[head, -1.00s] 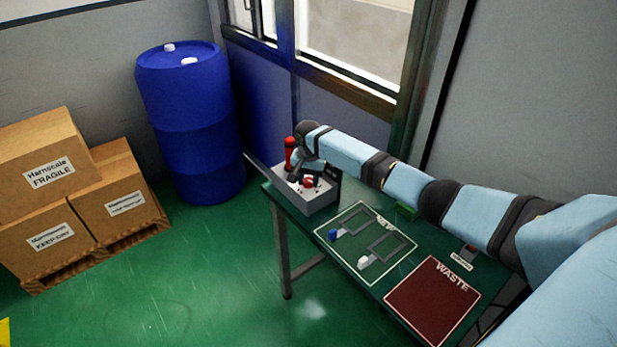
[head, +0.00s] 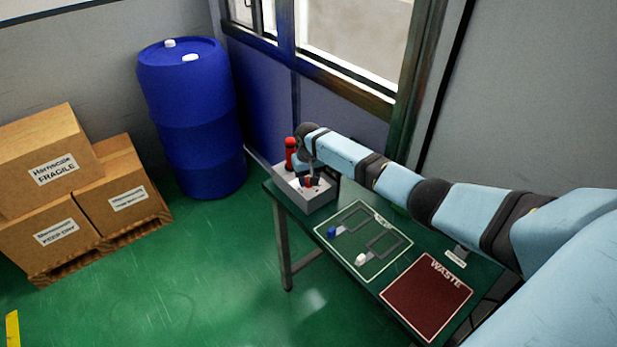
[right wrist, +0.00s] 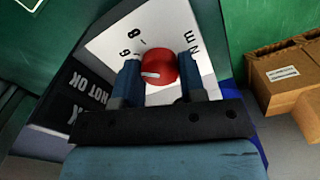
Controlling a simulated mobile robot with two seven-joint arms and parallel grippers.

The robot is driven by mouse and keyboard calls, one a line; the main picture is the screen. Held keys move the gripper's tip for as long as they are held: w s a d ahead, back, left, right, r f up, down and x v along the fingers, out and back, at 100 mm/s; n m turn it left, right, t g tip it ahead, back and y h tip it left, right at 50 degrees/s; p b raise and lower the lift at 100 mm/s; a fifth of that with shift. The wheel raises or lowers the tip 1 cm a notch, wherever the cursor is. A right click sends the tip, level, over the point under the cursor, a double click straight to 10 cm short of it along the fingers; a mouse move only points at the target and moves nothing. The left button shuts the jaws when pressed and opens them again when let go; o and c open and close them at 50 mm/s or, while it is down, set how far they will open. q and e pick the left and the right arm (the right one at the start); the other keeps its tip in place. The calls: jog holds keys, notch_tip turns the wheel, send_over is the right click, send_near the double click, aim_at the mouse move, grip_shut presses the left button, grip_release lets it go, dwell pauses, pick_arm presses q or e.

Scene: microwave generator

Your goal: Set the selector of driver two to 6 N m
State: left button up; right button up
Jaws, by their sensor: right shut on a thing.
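A light grey box (head: 322,199) stands at the far end of the green table. A round red selector knob (right wrist: 157,68) with a white pointer line sits on its white printed face. My right gripper (right wrist: 158,75) has one finger on each side of the knob and is shut on it. The pointer line points left in the right wrist view. Printed figures and unit letters lie around the knob, upside down or sideways there. In the head view the gripper (head: 308,181) is small and partly covers the knob. A red upright driver (head: 290,153) stands at the box's back edge. My left gripper is not in view.
A green mat (head: 350,258) with outlined shapes, a blue piece (head: 334,232) and a white piece (head: 361,259) lies nearer on the table. Beside it is a dark red WASTE area (head: 428,300). A blue barrel (head: 190,120) and cartons (head: 40,170) stand on the floor.

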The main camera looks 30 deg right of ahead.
dwell(0.4)
jog(key=o, duration=0.9)
notch_tip(320, 180, up, 14)
jog(key=shift+f+b, duration=0.1)
jog(key=shift+b, duration=0.2)
